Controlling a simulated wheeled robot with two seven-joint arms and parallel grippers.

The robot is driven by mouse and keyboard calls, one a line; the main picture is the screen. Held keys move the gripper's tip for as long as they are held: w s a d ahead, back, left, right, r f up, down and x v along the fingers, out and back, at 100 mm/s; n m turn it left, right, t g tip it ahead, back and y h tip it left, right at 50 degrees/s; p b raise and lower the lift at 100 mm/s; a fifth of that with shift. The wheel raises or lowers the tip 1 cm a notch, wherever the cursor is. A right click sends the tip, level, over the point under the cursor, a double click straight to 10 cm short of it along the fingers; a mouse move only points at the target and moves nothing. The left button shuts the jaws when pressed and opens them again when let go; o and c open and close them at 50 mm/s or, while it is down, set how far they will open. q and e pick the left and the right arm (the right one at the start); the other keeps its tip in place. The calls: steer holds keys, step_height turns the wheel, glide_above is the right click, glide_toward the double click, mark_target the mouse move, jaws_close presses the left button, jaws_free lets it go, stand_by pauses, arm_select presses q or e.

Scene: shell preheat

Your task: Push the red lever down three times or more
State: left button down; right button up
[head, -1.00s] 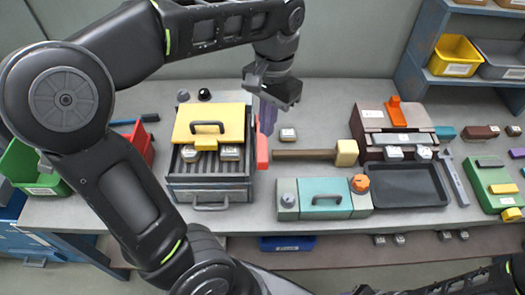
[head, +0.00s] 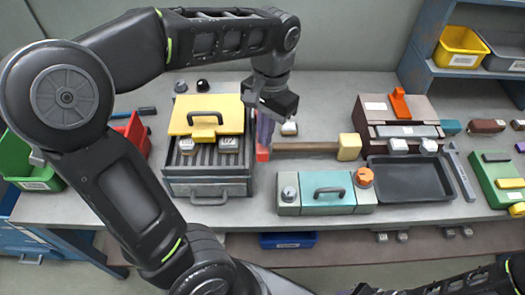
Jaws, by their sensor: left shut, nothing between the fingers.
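The red lever (head: 262,155) is on the right side of a grey box-shaped unit (head: 207,188) with a yellow lid (head: 206,117) and a slatted top. Only the lever's near end shows; the rest is hidden behind my left gripper (head: 264,143). The left gripper points down, shut and empty, with its purple fingers right over or against the lever. I cannot tell whether they touch it. My right arm shows only at the bottom right edge, and its gripper is out of view.
A wooden-handled mallet (head: 305,149) lies just right of the lever. A teal box (head: 327,194) with knobs stands in front of it. A dark tray (head: 410,180) and a brown unit are at the right. A red bin (head: 132,135) and green bin stand left.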

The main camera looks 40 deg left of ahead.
arm_select(q)
steer(key=shift+f, duration=0.2)
steer(key=shift+f+b, duration=1.7)
steer(key=shift+f, duration=0.55)
